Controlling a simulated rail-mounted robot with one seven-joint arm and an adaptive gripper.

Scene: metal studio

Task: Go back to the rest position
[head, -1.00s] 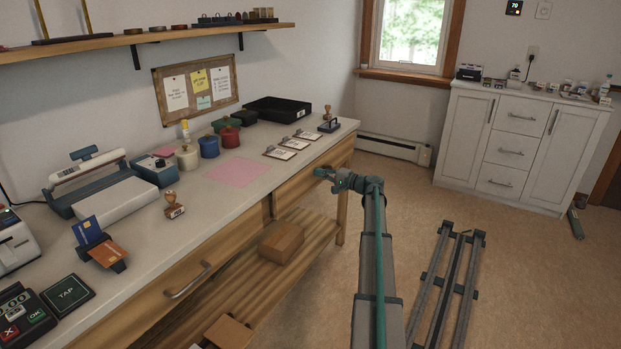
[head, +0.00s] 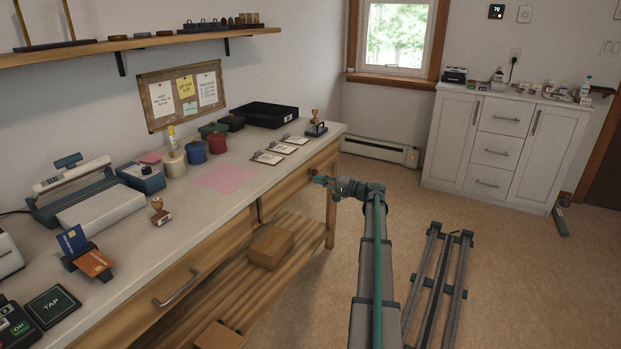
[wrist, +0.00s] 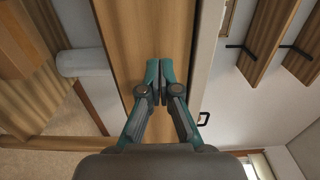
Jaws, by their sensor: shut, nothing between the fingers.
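My gripper (head: 322,180) is in front of the workbench's front edge in the head view, near the far drawer, beside my arm. In the wrist view my gripper (wrist: 159,72) has its two teal fingertips together with nothing between them. Behind the fingers is the wooden drawer front (wrist: 150,25) of the bench. I cannot tell how far the fingertips are from it.
The workbench (head: 215,225) on the left holds stamps, ink pots, a pink sheet (head: 226,179) and a card holder. A box (head: 270,246) lies on its lower shelf. A white cabinet (head: 497,145) stands at the back right. Floor rails (head: 440,285) lie right of my arm.

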